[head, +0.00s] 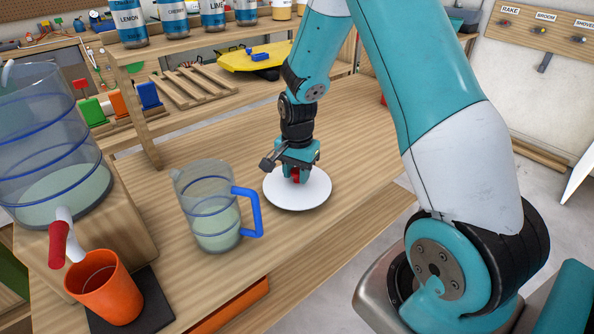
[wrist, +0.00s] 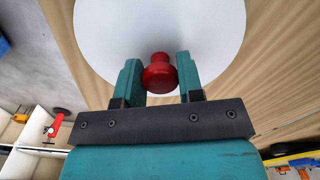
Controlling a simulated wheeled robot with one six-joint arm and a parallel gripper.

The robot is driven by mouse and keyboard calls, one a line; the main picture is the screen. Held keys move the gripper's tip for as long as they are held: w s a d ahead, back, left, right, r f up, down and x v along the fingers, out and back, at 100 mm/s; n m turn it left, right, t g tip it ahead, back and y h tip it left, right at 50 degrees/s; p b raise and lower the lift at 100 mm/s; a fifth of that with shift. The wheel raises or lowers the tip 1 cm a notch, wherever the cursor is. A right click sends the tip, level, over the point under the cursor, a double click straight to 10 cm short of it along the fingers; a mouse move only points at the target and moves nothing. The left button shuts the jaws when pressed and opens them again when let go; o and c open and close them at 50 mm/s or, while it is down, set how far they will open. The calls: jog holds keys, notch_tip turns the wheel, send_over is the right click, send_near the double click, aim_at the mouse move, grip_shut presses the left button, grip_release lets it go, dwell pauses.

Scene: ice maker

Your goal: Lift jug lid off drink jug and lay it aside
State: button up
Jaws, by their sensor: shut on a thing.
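The jug lid (head: 313,192) is a white disc with a red knob (wrist: 159,73). It is over the bare wooden top, to the right of the drink jug, flat and level; I cannot tell whether it touches the wood. My gripper (head: 296,175) points down and is shut on the red knob, with one finger on each side in the wrist view (wrist: 159,76). The white disc (wrist: 120,35) fills the upper middle there. The drink jug (head: 208,205) is clear with blue rings and a blue handle, stands upright with an open top, and holds pale liquid.
A large clear dispenser (head: 48,140) with a red-handled tap stands on a wooden block at the left. An orange cup (head: 104,290) sits on a dark mat below it. Shelves with labelled bottles (head: 172,20) are behind. Bare wood lies behind the lid.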

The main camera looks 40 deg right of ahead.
jog(key=shift+f+b, duration=0.35)
jog(key=shift+f, duration=0.25)
jog(key=o, duration=1.1)
jog(key=shift+r, duration=0.1)
notch_tip(320, 180, up, 17)
jog(key=shift+s+r+p, duration=0.1)
jog(key=shift+p, duration=0.5)
jog(key=s+a+r+n+y+p, duration=0.1)
jog(key=s+a+r+n+p, duration=0.1)
jog(key=s+a+r+n, duration=0.4)
jog(key=s+a+r+n+y+p, duration=0.1)
jog(key=s+a+r+n+p, duration=0.2)
jog(key=a, duration=0.5)
jog(key=s+a+n, duration=0.2)
jog(key=s+n, duration=0.1)
jog(key=s, duration=0.1)
jog(key=s+a+r+n+y, duration=0.1)
jog(key=s+a+n, duration=0.2)
jog(key=s+n, duration=0.1)
jog(key=s+a+r+n+y, duration=0.1)
jog(key=s+a+n, duration=0.2)
jog(key=s+n, duration=0.1)
jog(key=shift+s+a+p, duration=0.1)
jog(key=shift+s+p, duration=0.2)
jog(key=shift+s, duration=0.2)
